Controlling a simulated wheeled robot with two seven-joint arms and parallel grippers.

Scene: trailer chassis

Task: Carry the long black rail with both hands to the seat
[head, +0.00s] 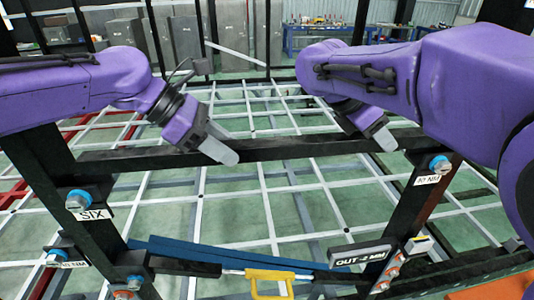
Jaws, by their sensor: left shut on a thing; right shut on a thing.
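The long black rail (300,149) runs almost level across the middle of the head view, between two slanted black posts. My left gripper (226,154) is shut on the rail left of its middle. My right gripper (385,142) is shut on it near the right end. The left post (62,170) carries a bolt and a "SIX" label. The right post (418,205) carries a bolt and a "10 NM" label. The seat cannot be singled out for certain. I cannot tell whether the rail's ends touch the posts.
A white lattice frame (268,205) spreads over the green floor. In front lie a blue bar (225,254), a yellow-handled tool (270,277) and an "OUT-2 MM" label (360,257). Thin black uprights (361,40) and a blue workbench (308,38) stand behind.

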